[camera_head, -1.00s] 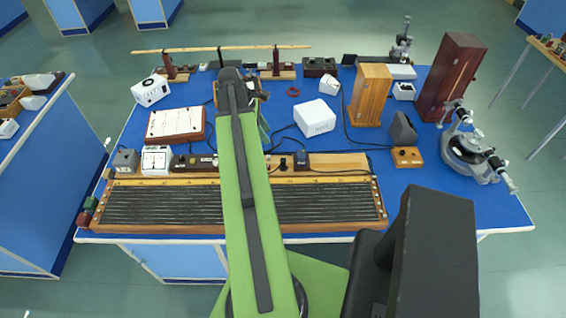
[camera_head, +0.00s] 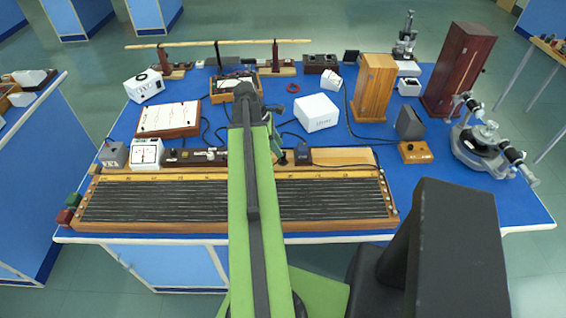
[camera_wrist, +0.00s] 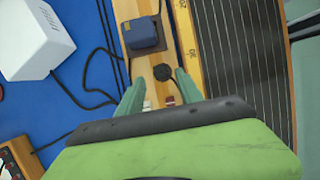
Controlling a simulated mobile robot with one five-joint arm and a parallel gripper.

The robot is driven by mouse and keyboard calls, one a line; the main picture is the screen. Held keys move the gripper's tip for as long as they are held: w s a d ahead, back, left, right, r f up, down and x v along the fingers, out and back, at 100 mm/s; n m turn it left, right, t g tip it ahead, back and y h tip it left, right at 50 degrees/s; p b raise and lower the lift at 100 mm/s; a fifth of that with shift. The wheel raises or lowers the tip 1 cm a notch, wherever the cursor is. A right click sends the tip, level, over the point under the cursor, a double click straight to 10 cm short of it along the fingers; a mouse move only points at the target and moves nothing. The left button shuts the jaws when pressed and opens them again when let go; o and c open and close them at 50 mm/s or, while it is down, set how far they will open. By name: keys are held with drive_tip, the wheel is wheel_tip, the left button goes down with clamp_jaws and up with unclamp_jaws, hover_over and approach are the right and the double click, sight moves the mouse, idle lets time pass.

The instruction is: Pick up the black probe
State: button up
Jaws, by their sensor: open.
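A small round black piece with a thin black lead, which looks like the black probe (camera_wrist: 162,72), sits on the wooden strip of the long wire board. In the head view the black probe (camera_head: 282,158) shows small, just right of my arm. My gripper (camera_wrist: 160,88) is open, its two green fingers apart, with the probe just past and between the fingertips in the wrist view. No contact shows. In the head view my arm hides most of the gripper.
A dark blue box (camera_wrist: 143,33) stands on the strip close to the probe. The ruled wire board (camera_head: 150,200) spans the bench front. A white box (camera_head: 316,112) stands behind, with black cables between. A wooden cabinet (camera_head: 373,88) is farther right.

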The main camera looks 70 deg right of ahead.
drive_tip(key=b+x, duration=0.4)
drive_tip(key=x, duration=0.1)
drive_tip(key=shift+a+f+b, duration=0.1)
drive_tip(key=shift+f+b, duration=0.1)
drive_tip(key=shift+b, duration=0.1)
drive_tip(key=shift+r, duration=0.2)
drive_tip(key=shift+c, duration=0.4)
clamp_jaws()
